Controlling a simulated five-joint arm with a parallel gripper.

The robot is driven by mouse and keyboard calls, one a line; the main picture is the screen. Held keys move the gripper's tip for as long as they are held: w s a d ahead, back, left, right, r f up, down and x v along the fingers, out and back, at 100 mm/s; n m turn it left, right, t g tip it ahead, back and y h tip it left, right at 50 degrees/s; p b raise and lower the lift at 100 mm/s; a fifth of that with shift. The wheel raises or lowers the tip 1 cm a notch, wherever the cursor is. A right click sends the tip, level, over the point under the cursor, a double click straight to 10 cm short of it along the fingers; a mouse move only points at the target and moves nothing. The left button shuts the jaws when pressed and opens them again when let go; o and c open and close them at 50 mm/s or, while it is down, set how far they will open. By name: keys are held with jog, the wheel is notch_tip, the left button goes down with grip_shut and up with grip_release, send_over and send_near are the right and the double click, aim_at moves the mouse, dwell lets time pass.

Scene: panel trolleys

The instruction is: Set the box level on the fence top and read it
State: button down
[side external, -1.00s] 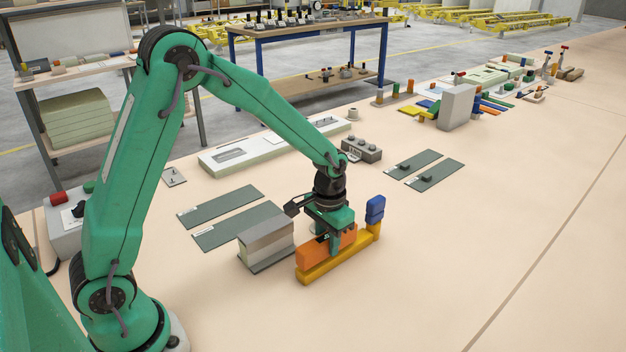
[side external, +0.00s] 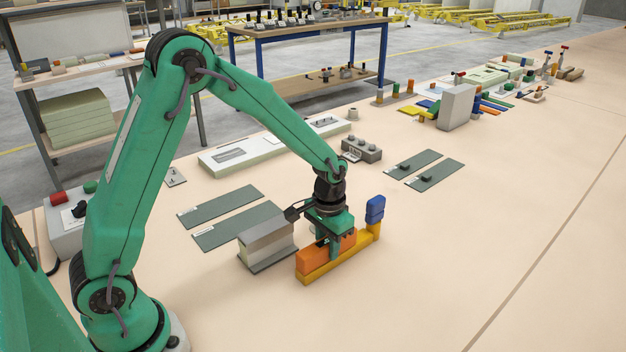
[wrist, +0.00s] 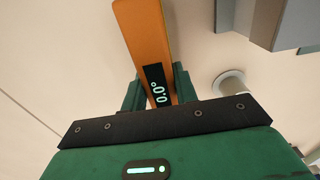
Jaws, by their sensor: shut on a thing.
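The box level is an orange bar (side external: 312,259) with a dark display that reads 0.0° in the wrist view (wrist: 138,28), upside down there. My gripper (side external: 336,246) points down and is shut on the level, a finger on each side; it also shows in the wrist view (wrist: 156,88). The level lies lengthwise along a long yellow bar (side external: 322,273) and looks to rest on it; contact is hard to confirm. The bar's far end rises to a blue piece (side external: 375,209). I cannot tell whether this bar is the fence. My fingers hide part of the level.
A grey block on a dark base (side external: 266,243) stands close at the left of the level. Dark green mats (side external: 222,207) lie behind it. A grey piece with round knobs (side external: 361,150) stands beyond my gripper. The bench at the right front is clear.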

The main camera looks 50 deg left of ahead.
aim_at(327, 240)
dwell(0.3)
jog(key=c, duration=1)
grip_release()
jog(key=shift+r, duration=0.15)
jog(key=shift+r, duration=3.85)
jog(key=shift+r, duration=0.1)
